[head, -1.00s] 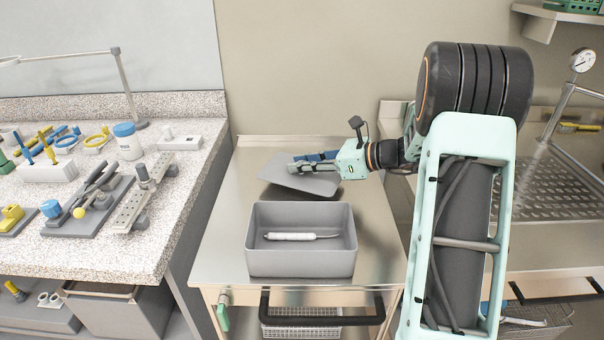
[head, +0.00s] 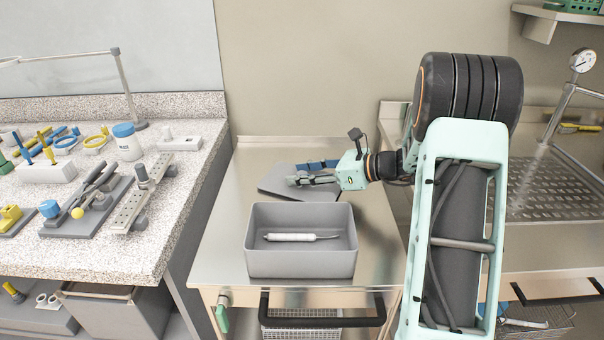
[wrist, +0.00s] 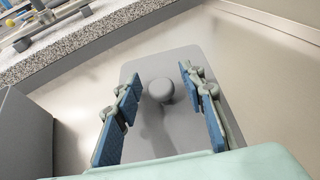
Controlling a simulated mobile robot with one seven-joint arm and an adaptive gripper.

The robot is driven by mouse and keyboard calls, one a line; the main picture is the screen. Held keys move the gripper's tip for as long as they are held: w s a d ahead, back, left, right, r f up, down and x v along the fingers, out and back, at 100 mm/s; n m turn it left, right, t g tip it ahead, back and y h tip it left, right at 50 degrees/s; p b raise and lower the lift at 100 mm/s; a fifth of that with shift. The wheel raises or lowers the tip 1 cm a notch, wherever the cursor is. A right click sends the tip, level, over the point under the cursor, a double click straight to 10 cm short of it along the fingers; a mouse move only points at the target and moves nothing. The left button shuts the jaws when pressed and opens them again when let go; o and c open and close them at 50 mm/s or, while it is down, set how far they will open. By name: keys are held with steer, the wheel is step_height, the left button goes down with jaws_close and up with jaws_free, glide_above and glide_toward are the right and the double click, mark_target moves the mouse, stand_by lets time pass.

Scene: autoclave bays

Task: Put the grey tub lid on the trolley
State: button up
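The grey tub lid (head: 272,182) lies flat on the steel trolley top (head: 225,235), behind the tub. In the wrist view the lid (wrist: 150,66) shows its round grey knob (wrist: 160,91) between my fingers. My gripper (head: 297,174) is open over the lid; in the wrist view its blue-padded fingers (wrist: 160,78) stand apart on either side of the knob, with a gap at each side. The open grey tub (head: 302,262) stands in front of the lid and holds a white, syringe-like item (head: 292,237). My gripper hides part of the lid in the head view.
A speckled counter (head: 110,245) with instruments and a bottle (head: 127,142) runs along the left. A steel drainer (head: 560,190) is on the right, and the wall is behind. Trolley surface is free left and right of the tub.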

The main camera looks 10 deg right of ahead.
steer(key=p+v, duration=0.1)
steer(key=v, duration=1.1)
steer(key=shift+r, duration=0.15)
